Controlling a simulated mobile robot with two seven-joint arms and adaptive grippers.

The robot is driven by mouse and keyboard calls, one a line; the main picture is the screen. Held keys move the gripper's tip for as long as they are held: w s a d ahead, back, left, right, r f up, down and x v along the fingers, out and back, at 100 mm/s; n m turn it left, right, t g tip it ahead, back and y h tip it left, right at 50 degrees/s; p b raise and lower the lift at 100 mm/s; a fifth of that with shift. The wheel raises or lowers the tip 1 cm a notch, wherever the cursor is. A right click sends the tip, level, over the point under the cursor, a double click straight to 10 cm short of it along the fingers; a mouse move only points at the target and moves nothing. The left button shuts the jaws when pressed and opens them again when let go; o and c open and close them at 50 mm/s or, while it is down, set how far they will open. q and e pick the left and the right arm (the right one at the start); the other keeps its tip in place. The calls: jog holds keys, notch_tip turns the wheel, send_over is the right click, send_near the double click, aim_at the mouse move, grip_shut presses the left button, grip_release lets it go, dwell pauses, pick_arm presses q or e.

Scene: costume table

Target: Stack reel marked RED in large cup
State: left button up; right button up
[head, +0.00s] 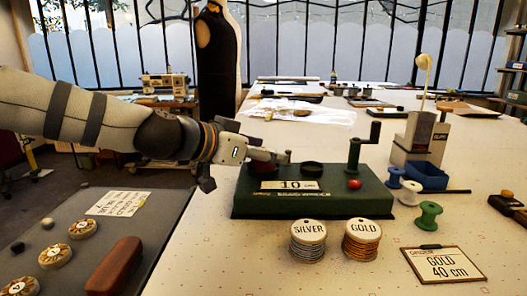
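My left gripper (272,157) reaches in from the left, its tip over the left rear part of the green box (300,205). The tip is small and dark, so I cannot tell whether it is open or holds anything. The two marked stacks I can read are SILVER (308,240) and GOLD (362,240), standing side by side in front of the green box. I see no reel with a readable RED mark. A short black round piece (312,168) is on the box; I see nothing clearly a large cup. My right gripper is not in view.
The box carries a "10" plate, a crank (362,148) and a red ball (353,184). Thread spools (429,215) stand to its right, near a blue tray (425,176). A GOLD 40 cm order card (443,265) lies front right. Numbered discs (54,256) lie on the grey left surface.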

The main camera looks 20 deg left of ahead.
pick_arm(q)
jog(key=shift+w+a+f, duration=0.1)
jog(key=shift+a+f, duration=0.05)
jog(key=shift+f, duration=0.15)
jog(key=shift+r, duration=0.3)
jog(key=shift+r+p, duration=0.35)
jog(key=shift+r, duration=0.5)
jog(key=p+v, duration=0.4)
jog(key=v, duration=0.7)
jog(key=shift+s+f, duration=0.25)
jog(key=shift+s, duration=0.2)
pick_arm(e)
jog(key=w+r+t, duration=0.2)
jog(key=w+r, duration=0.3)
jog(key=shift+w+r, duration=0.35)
pick_arm(q)
jog(key=shift+a, duration=0.1)
